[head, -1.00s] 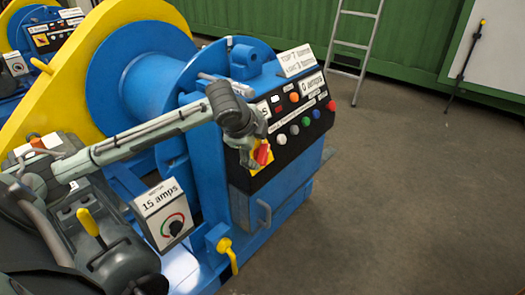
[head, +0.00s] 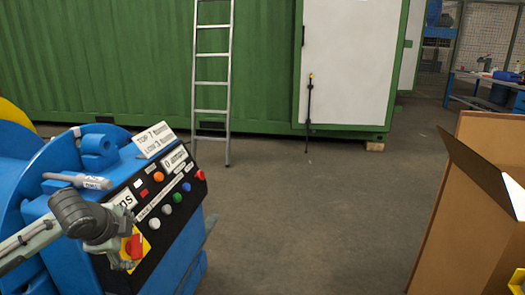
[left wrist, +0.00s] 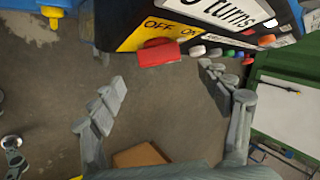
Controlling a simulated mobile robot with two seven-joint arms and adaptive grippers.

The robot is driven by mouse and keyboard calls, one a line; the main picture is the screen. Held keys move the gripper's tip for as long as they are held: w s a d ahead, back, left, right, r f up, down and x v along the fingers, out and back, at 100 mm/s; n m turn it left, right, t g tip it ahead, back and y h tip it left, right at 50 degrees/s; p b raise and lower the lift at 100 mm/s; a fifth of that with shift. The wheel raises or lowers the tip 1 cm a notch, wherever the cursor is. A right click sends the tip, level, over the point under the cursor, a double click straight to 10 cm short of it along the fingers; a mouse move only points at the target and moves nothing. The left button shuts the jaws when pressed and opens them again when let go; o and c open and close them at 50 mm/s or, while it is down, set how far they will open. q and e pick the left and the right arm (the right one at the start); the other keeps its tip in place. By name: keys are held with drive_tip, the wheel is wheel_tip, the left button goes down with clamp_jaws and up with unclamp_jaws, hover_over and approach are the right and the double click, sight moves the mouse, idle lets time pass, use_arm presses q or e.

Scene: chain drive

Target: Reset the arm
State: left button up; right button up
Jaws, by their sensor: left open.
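My left gripper (head: 122,254) is at the front panel of the blue machine (head: 165,248), right by the yellow plate with the red switch (head: 134,247). In the left wrist view its fingers are spread wide, with nothing between them (left wrist: 163,78). The red switch also shows there (left wrist: 160,52) near the top, on a yellow plate marked OFF and ON, just beyond the open fingers. I cannot tell whether a finger touches it.
Coloured buttons (head: 165,208) and labels line the panel. An open cardboard box (head: 470,215) stands at the right. A ladder (head: 211,85) leans on the green container (head: 110,60). The grey floor between machine and box is clear.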

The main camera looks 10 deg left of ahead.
sight(138, 246)
use_arm(q)
drive_tip(key=x, duration=0.7)
drive_tip(key=shift+w+f, duration=0.15)
drive_tip(key=shift+f, duration=0.1)
